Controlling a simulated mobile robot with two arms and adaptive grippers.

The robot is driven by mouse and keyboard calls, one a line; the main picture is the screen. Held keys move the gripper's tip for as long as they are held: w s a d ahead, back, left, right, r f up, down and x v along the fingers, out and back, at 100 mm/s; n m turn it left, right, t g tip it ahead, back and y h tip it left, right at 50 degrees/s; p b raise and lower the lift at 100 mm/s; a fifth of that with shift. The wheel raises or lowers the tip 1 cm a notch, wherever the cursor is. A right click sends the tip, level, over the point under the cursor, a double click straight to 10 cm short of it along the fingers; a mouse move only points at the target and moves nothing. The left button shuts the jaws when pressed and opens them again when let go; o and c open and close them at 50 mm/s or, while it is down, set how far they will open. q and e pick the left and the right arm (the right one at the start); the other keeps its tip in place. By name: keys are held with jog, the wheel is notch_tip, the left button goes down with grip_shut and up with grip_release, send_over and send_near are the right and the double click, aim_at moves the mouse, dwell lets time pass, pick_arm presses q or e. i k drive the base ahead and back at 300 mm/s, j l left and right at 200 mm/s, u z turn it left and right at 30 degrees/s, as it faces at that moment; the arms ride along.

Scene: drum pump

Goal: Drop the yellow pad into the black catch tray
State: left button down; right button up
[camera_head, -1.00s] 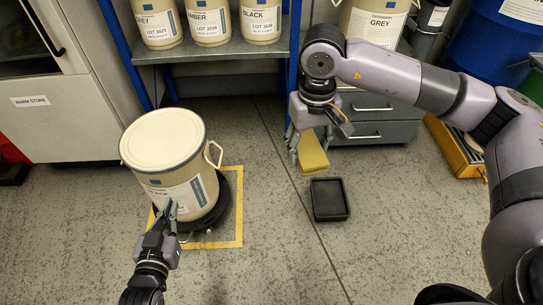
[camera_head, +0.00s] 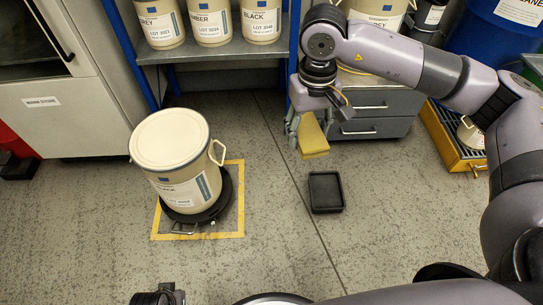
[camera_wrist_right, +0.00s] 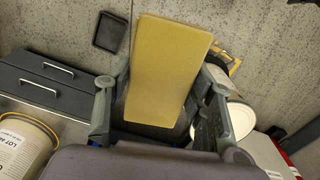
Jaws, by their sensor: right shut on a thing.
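The yellow pad (camera_head: 313,140) hangs from my right gripper (camera_head: 312,122), which is shut on it, above the floor in front of the drawer unit. In the right wrist view the pad (camera_wrist_right: 168,70) lies between the two fingers and points away from the wrist. The black catch tray (camera_head: 326,192) lies empty on the floor, in front of the pad and slightly right of it in the head view. It also shows in the right wrist view (camera_wrist_right: 109,33), left of the pad. Only a dark piece of my left arm shows at the bottom edge; its fingers are out of view.
A cream drum (camera_head: 178,165) stands on a black round dolly (camera_head: 222,197) inside a yellow floor square (camera_head: 238,225). Shelves with several drums (camera_head: 210,22) stand behind. Grey drawers (camera_head: 375,128) are behind the pad. A yellow bunded pallet (camera_head: 447,147) is at right. Floor around the tray is clear.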

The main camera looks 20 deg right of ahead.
aim_at(329, 192)
jog(key=z, duration=1.15)
jog(key=l+u, duration=0.1)
jog(key=u, duration=0.7)
jog(key=i+l+u, duration=0.2)
jog(key=l+u, duration=0.15)
jog(key=l, duration=0.25)
jog(key=i+l+u, duration=0.1)
jog(key=l+u, duration=0.25)
jog(key=l, duration=0.3)
jog(key=l+u, duration=0.4)
jog(key=l, duration=0.85)
